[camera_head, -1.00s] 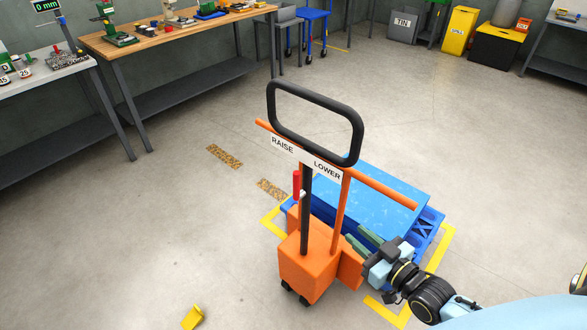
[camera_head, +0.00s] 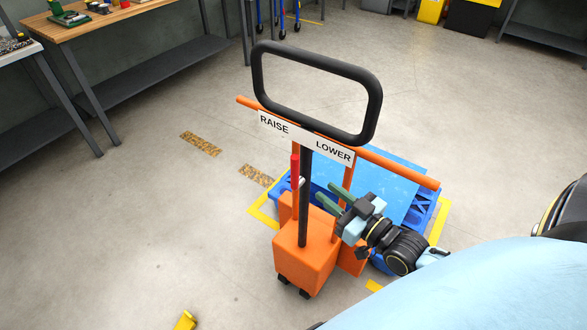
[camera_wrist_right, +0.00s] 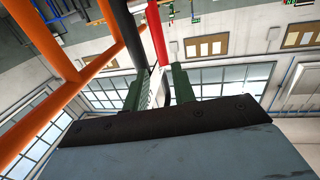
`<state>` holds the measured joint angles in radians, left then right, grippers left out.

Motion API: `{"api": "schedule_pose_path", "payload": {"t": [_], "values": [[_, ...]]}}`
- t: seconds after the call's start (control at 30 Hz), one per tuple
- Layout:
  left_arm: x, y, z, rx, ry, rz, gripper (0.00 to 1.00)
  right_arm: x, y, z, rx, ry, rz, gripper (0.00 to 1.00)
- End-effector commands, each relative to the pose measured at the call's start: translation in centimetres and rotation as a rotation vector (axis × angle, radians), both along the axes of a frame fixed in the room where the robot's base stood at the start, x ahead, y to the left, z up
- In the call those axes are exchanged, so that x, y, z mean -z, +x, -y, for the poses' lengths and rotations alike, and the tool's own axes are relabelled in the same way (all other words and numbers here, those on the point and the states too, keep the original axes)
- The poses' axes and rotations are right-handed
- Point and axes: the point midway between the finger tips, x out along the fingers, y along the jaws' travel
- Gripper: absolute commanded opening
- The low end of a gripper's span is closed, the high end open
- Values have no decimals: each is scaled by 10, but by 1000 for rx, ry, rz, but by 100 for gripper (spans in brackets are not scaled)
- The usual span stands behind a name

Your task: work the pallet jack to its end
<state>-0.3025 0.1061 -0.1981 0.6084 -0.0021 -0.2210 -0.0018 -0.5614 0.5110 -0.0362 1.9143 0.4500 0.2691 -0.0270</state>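The orange pallet jack (camera_head: 305,262) stands upright on the floor with a black loop handle (camera_head: 374,105) on top. A white plate marked RAISE and LOWER (camera_head: 301,136) crosses its orange bar. A red lever (camera_head: 295,172) stands upright beside the black post, and it also shows in the right wrist view (camera_wrist_right: 157,32). My right gripper (camera_head: 323,196) is right of the post, its green fingers pointing at the post and lever. In the wrist view the fingers (camera_wrist_right: 160,84) are apart with nothing held; the red lever shows beyond them. My left gripper is out of view.
A blue pallet (camera_head: 428,203) with a blue load (camera_head: 395,180) sits behind the jack, inside yellow floor marks (camera_head: 262,218). A wooden bench (camera_head: 95,24) is at the upper left. A yellow object (camera_head: 185,321) lies at the bottom.

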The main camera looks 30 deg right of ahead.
Motion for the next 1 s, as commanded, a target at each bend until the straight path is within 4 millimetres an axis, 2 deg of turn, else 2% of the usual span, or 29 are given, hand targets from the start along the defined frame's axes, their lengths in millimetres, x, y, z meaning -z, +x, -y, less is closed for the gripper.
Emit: {"api": "schedule_pose_path", "payload": {"t": [0.23,0.53,0.73,1.0], "values": [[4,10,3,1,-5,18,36,-2,47,-9,0,0,6,26],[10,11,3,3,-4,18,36,-1,98,-20,0,1,4,26],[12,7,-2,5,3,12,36,-1,115,-23,0,0,1,26],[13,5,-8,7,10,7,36,-1,118,-24,0,0,0,26]]}}
